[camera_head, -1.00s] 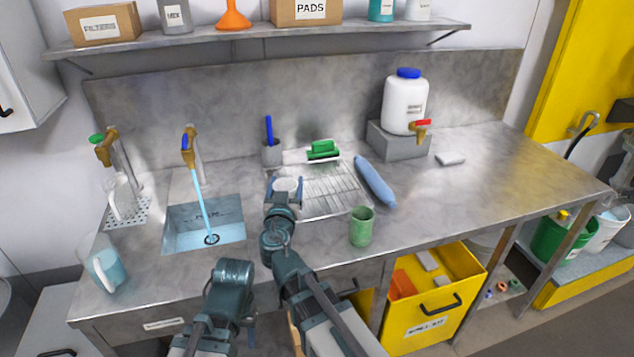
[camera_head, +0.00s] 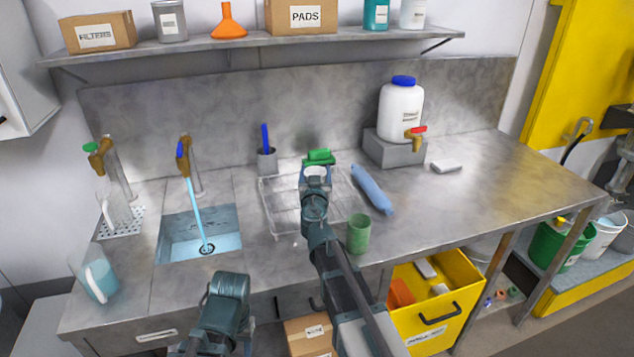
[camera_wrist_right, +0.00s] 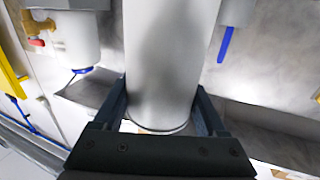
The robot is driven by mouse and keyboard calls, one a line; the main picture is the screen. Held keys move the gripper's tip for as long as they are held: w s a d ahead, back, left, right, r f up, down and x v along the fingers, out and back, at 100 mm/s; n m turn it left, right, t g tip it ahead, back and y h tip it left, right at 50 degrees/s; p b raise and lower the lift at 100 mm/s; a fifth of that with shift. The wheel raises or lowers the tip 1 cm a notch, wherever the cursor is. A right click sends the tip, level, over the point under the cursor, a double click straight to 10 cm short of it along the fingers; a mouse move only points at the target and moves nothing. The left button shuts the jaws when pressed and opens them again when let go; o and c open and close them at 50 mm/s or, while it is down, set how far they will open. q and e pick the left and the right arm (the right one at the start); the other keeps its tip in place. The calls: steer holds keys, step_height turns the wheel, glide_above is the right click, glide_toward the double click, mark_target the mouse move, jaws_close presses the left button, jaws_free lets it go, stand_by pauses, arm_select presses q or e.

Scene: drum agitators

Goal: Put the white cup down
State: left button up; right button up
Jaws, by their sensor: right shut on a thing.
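My right gripper (camera_head: 315,176) is shut on the white cup (camera_head: 317,171), over the back middle of the wire drying rack (camera_head: 282,212). Only the cup's rim and a bit of its side show in the head view; my gripper and arm hide the rest. I cannot tell whether its base touches the rack. In the right wrist view the cup (camera_wrist_right: 168,60) is a smooth pale cylinder between both fingers, and that picture is upside down. My left arm is low at the bottom of the head view; its fingertips are not visible.
A green scrub brush (camera_head: 319,157) is right behind the cup. Water runs into the sink (camera_head: 175,240) at left. The counter (camera_head: 480,190) is mostly clear at right.

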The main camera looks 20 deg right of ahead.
steer(key=shift+w+d+f+b, duration=0.15)
steer(key=shift+f+b, duration=0.75)
steer(key=shift+w+d+f+b, duration=0.15)
steer(key=shift+f+b, duration=0.7)
steer(key=shift+f, duration=0.05)
steer(key=shift+f, duration=0.2)
steer(key=o, duration=1.2)
steer(key=shift+r, duration=0.1)
steer(key=shift+o, duration=0.2)
steer(key=shift+r, duration=0.1)
steer(key=shift+s+r, duration=0.1)
steer(key=v, duration=1.2)
